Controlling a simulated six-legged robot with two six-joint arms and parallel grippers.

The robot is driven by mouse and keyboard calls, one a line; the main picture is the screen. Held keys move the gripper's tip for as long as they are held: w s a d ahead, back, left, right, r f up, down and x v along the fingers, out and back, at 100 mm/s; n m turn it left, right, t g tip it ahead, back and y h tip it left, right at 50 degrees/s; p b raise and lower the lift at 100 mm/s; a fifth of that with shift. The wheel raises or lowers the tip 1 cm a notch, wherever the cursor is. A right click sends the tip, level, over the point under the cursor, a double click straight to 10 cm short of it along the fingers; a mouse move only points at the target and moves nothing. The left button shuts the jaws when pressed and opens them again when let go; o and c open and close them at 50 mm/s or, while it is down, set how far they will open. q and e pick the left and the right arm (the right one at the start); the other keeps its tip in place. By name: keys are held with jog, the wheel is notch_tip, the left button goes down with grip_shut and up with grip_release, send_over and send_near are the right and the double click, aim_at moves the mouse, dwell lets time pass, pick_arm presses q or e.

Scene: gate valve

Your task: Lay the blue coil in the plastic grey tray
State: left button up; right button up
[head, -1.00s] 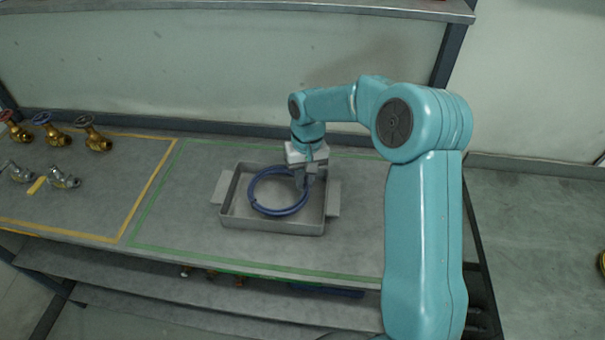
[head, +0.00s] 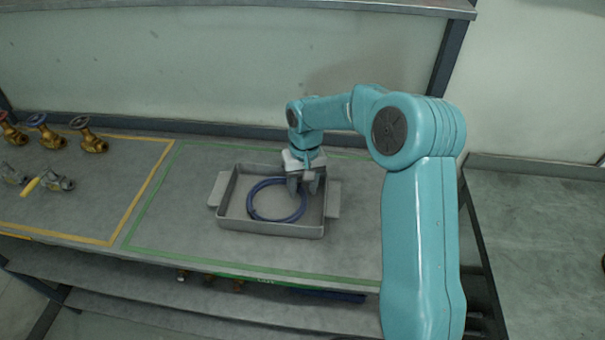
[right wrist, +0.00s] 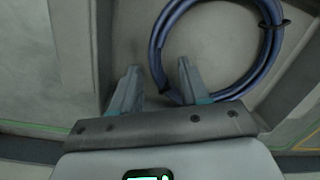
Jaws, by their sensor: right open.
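The blue coil (head: 252,207) lies inside the plastic grey tray (head: 270,230), toward the tray's middle and right. My right gripper (head: 306,192) is over the right back part of the tray, with its fingers apart and nothing between them. In the right wrist view the open fingers (right wrist: 158,80) show beside the coil (right wrist: 160,50), one finger overlapping its edge in the picture. I cannot tell whether that finger touches the coil. Part of the coil is cut off at the top of that view. My left gripper is not in view.
The tray stands inside a green outline (head: 160,185) on the grey bench. Several valves with round handwheels (head: 88,140) and smaller silver valves (head: 58,182) stand at the left in a yellow outline. A back panel rises behind the bench. Bench space left of the tray is free.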

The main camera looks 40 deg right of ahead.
notch_tip(320, 180, up, 16)
jog(key=d, duration=0.1)
jog(key=shift+w, duration=0.4)
jog(key=shift+w, duration=0.1)
jog(key=shift+d, duration=0.1)
